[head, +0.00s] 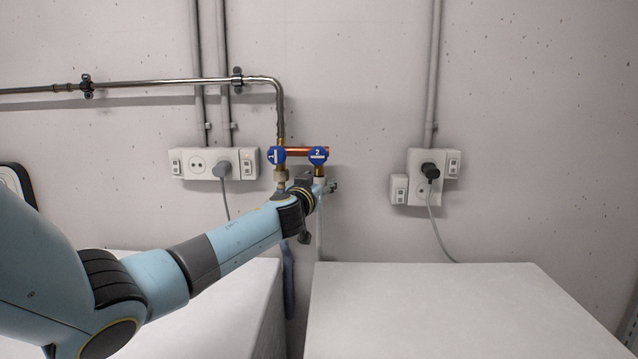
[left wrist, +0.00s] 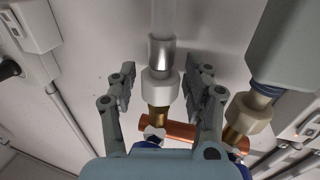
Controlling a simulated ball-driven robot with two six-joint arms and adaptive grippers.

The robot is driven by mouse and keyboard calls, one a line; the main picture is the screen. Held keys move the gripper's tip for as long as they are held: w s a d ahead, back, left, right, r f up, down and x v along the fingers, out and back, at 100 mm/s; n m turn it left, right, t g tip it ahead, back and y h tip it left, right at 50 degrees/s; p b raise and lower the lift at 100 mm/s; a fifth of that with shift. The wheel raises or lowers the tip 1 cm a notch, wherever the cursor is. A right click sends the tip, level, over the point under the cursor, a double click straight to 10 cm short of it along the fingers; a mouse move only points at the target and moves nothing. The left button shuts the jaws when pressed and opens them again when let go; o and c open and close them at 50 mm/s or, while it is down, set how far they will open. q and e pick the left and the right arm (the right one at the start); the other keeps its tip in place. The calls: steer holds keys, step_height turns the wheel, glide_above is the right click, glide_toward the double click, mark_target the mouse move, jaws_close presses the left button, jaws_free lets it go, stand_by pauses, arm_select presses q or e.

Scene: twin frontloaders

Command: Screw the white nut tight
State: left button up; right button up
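The white nut (left wrist: 162,90) is in the left wrist view, on a brass fitting, with a metal collar and a pale hose (left wrist: 166,15) running from it. My left gripper (left wrist: 161,80) is open, with one finger on each side of this nut and a visible gap on both sides. In the head view my left gripper (head: 320,187) is just below the blue tap marked 2 (head: 318,155) and hides part of the fitting there. A second cream nut (left wrist: 247,112) is to the right in the wrist view. My right gripper is not in view.
A blue tap marked 1 (head: 276,155) and a copper pipe (head: 298,151) are close to the gripper. Sockets with plugs are on the wall at left (head: 213,163) and right (head: 425,178). Two white machine tops (head: 430,320) stand below, with a narrow gap between them.

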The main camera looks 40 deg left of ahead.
arm_select(q)
steer(key=c, duration=0.9)
steer(key=shift+b, duration=0.3)
steer(key=n+g+y+b, duration=0.2)
steer(key=n+y+b, duration=0.1)
steer(key=y+b, duration=0.1)
steer(key=shift+w+f+g, duration=0.1)
steer(key=shift+g, duration=0.3)
steer(key=n+g+y+b, duration=0.2)
steer(key=b, duration=0.2)
steer(key=shift+g+y, duration=0.3)
steer(key=shift+n+b, duration=0.3)
steer(key=shift+b, duration=0.05)
steer(key=shift+r, duration=0.2)
